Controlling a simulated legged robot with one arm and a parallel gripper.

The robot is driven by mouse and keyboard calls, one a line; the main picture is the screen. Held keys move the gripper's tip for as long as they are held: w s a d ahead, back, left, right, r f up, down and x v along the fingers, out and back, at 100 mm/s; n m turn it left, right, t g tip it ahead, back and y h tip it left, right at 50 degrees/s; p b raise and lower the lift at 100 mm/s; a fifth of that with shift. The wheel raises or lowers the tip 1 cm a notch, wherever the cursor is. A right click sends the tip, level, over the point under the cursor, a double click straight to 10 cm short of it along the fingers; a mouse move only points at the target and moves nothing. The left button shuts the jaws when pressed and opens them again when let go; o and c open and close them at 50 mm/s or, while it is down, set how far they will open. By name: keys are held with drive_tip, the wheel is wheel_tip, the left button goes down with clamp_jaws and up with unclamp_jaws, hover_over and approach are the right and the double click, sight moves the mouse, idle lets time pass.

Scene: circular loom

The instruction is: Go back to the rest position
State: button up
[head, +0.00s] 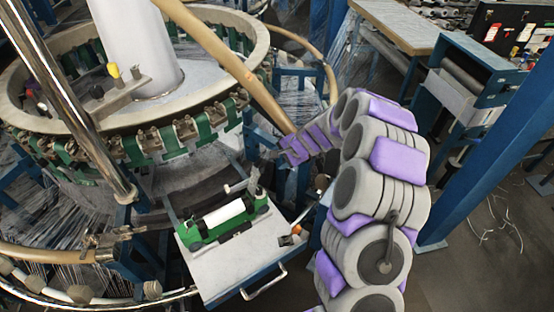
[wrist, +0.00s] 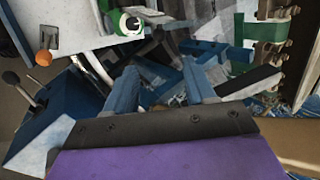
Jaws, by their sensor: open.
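My gripper (wrist: 160,76) shows in the wrist view with its two blue fingers apart and nothing seen between them. In the head view my grey and purple arm reaches up from the bottom right and bends left, with my gripper (head: 262,164) small at its end, beside the loom. A green shuttle (head: 195,235) with a white roll (head: 225,214) lies on a white cart top (head: 235,268), below and left of my gripper. Part of the green shuttle (wrist: 118,20) shows at the top of the wrist view.
The circular loom (head: 190,128) with green shuttle parts fills the left. A tan pole (head: 225,60) slants down close to my wrist. A blue post (head: 497,120) and a workbench (head: 400,22) stand right. Cables lie on the right floor. An orange knob (wrist: 44,58) shows on the cart.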

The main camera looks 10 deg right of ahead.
idle(0.5)
drive_tip(key=s+a+r+n+g+b, duration=0.2)
drive_tip(key=s+a+r+n, duration=0.25)
drive_tip(key=s, duration=0.55)
drive_tip(key=s+a+r+n+g+b, duration=0.2)
drive_tip(key=s+a+r+n, duration=0.3)
drive_tip(key=s, duration=0.6)
drive_tip(key=s+d+n+g+h+b, duration=0.1)
drive_tip(key=s+d+g+h+b, duration=0.15)
drive_tip(key=s, duration=1.15)
drive_tip(key=s+d+n+g+h+b, duration=0.15)
drive_tip(key=s+d, duration=0.25)
drive_tip(key=s, duration=0.9)
drive_tip(key=s+p+v, duration=0.2)
drive_tip(key=p+v, duration=0.3)
drive_tip(key=v, duration=0.5)
drive_tip(key=shift+r+t, duration=0.3)
drive_tip(key=shift+r, duration=0.1)
drive_tip(key=shift+a, duration=0.1)
